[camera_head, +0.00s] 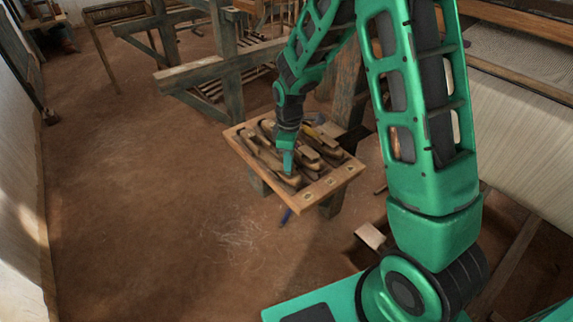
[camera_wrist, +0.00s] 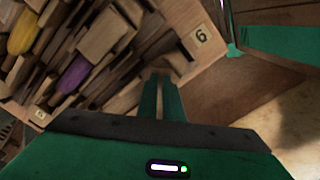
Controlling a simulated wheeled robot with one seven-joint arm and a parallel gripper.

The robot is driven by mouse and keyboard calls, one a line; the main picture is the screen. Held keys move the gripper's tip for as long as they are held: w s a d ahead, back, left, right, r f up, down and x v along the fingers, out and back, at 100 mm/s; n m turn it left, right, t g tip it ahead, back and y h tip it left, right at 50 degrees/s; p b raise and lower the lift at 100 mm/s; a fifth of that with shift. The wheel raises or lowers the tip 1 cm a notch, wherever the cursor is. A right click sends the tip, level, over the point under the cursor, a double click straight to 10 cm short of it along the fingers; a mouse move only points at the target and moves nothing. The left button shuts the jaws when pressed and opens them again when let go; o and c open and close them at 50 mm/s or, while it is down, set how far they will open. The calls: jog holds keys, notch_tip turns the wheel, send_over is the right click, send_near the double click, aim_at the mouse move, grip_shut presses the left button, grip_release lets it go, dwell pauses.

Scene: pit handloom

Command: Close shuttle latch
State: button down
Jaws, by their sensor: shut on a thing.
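Several wooden shuttles (camera_head: 257,150) lie side by side in a shallow wooden tray (camera_head: 330,186). In the wrist view they fill the upper left, one with yellow yarn (camera_wrist: 25,32) and one with purple yarn (camera_wrist: 72,76). My gripper (camera_head: 288,170) points down into the near part of the tray. In the wrist view its two green fingers (camera_wrist: 161,82) are close together on a thin brown part at the near end of a shuttle. I cannot tell whether this part is the latch. The fingers hide most of it.
A numbered label (camera_wrist: 202,37) sits on the tray's edge strip. The loom's timber frame (camera_head: 225,62) stands behind the tray, and woven cloth (camera_head: 520,120) stretches at the right. The earth floor (camera_head: 130,190) left of the tray is clear.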

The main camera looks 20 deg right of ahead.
jog(key=m, duration=0.4)
jog(key=shift+m, duration=2.2)
jog(key=c, duration=2.2)
grip_release()
jog(key=shift+r, duration=0.1)
notch_tip(320, 180, up, 11)
jog(key=shift+f, duration=0.2)
